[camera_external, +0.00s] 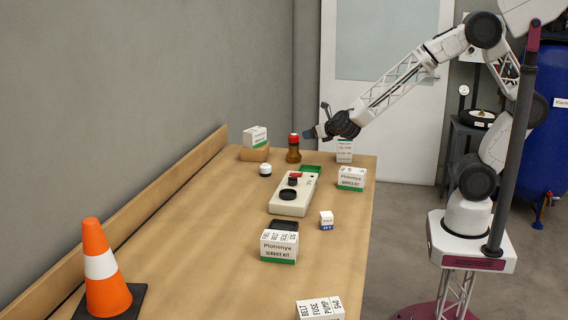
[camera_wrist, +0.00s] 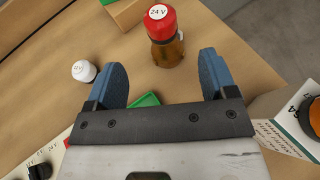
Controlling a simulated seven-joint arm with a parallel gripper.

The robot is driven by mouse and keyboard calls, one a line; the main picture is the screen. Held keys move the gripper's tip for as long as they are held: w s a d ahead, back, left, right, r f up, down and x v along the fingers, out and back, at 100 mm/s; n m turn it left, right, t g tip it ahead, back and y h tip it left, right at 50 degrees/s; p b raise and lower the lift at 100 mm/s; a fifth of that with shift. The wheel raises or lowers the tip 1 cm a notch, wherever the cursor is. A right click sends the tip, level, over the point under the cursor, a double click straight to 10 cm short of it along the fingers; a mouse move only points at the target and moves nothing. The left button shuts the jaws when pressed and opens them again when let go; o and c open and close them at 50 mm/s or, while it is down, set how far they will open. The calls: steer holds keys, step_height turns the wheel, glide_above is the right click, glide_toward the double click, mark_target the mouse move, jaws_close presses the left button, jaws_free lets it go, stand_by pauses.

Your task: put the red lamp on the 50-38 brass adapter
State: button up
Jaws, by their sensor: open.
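A red cap-shaped piece marked 24 V (camera_wrist: 159,18), which looks like the red lamp, sits upright on a brown-gold ribbed body (camera_wrist: 167,52), which looks like the brass adapter. In the external view the red piece (camera_external: 293,138) and brown body (camera_external: 293,155) stand near the table's far end. I cannot read a 50-38 mark. My gripper (camera_wrist: 162,72) is open and empty, its blue fingers pointing toward the brown body, which shows beyond and between the fingertips. In the external view my gripper (camera_external: 309,133) is just right of the red piece.
A small white-capped piece (camera_external: 265,170) stands left of the brown body. A cream control box (camera_external: 290,203) with a red-and-black knob lies nearer. Service kit boxes (camera_external: 279,246) and a cardboard block (camera_external: 254,154) stand around. An orange cone (camera_external: 104,270) is front left. The table's left middle is clear.

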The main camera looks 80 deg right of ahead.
steer(key=s+d+r+m+g+h, duration=0.1)
steer(key=s+r+m+g, duration=0.3)
steer(key=s+m, duration=0.5)
steer(key=s+d+r+m+g, duration=0.1)
steer(key=s+r+m+g, duration=0.1)
steer(key=s+r+m, duration=0.7)
steer(key=s+a+m+g+y, duration=0.1)
steer(key=s+a+m+y, duration=0.1)
steer(key=s, duration=0.4)
steer(key=s+a+m+g+y, duration=0.1)
steer(key=s+a+m+y, duration=0.2)
steer(key=s+a+m, duration=0.2)
steer(key=s+a+f+m+g+y, duration=0.1)
steer(key=s+a+m+y, duration=0.1)
steer(key=s+m, duration=0.3)
steer(key=shift+s+a+y, duration=0.4)
steer(key=shift+s+a, duration=0.4)
steer(key=shift+s, duration=1.1)
